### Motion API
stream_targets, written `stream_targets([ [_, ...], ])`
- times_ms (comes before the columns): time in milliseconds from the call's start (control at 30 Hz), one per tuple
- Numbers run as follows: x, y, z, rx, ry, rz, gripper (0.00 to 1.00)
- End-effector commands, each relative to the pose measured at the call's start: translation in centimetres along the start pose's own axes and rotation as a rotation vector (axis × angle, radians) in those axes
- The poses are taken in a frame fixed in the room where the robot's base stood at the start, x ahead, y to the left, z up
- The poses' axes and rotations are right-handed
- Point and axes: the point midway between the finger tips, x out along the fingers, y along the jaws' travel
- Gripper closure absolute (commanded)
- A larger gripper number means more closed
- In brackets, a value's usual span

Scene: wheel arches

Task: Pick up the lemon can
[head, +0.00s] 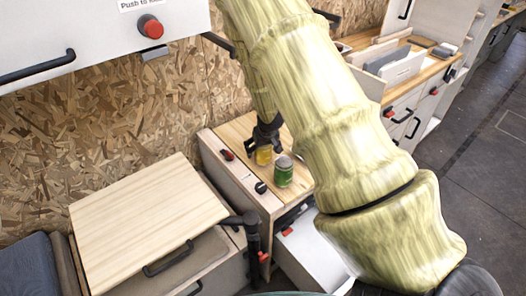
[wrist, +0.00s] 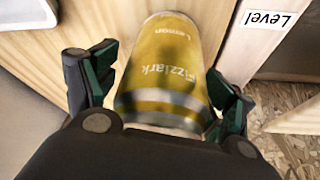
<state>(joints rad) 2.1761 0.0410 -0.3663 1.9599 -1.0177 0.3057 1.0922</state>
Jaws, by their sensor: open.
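The lemon can is yellow, with "Fizzlark Lemon" on its side. In the head view the lemon can (head: 264,156) stands on the wooden top of a small cabinet, partly hidden by my gripper (head: 266,136), which is just above it. In the wrist view the lemon can (wrist: 165,70) lies between the two open fingers of my gripper (wrist: 158,95). One finger is on each side, and a firm grip is not visible. The can's near end is hidden by the gripper body.
A green can (head: 283,171) stands close beside the lemon can, to its right and nearer. The cabinet top (head: 238,128) is otherwise mostly bare. A chipboard wall (head: 150,110) rises behind. A wooden lid (head: 145,215) with a black handle is at the left.

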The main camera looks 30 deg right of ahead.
Motion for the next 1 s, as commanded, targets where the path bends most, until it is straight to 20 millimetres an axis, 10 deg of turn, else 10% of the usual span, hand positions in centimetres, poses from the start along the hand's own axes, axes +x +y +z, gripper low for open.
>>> stream_targets([
  [400, 0.0, 0.0, 0.0, 0.0, 0.0, 0.0, 0.78],
  [1000, -3.2, 0.0, -1.4, 0.005, 0.003, -0.003, 0.78],
])
